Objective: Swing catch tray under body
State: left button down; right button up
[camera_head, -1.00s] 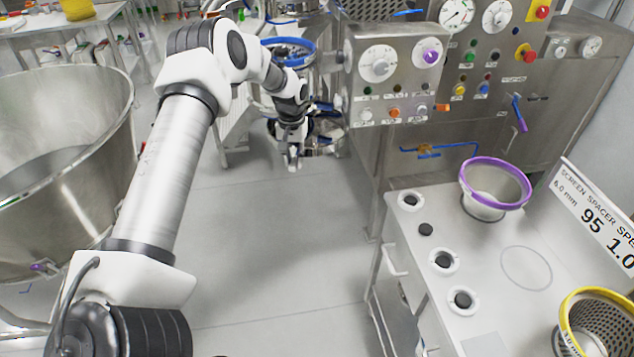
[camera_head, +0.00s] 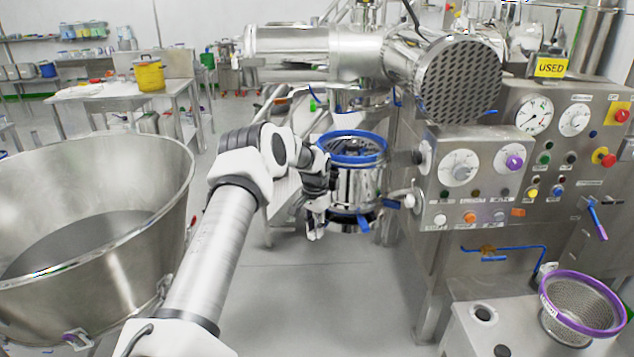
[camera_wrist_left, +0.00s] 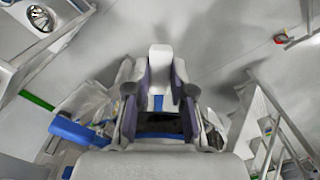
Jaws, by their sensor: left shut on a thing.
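The mill body (camera_head: 354,185) is a shiny steel cylinder with a blue ring (camera_head: 352,147) around its top. It hangs at the left side of the machine. Blue parts and a shallow steel piece, which looks like the catch tray (camera_head: 350,228), show at its lower end. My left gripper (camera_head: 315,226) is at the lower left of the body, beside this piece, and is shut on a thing. In the left wrist view its fingers (camera_wrist_left: 158,85) are close together with a narrow blue strip between them. The held thing is mostly hidden and looks like the tray's handle.
A large steel bowl (camera_head: 95,215) stands at the left. The control panel (camera_head: 470,180) is right of the body. A purple-rimmed screen basket (camera_head: 583,305) stands on a cart at the lower right. The floor (camera_head: 310,305) below the gripper is clear.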

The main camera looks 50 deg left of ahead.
pick_arm(q)
jog(key=c, duration=1)
grip_release()
jog(key=shift+w+f, duration=0.2)
jog(key=shift+w, duration=0.1)
notch_tip(320, 180, up, 12)
jog(key=shift+a, duration=0.1)
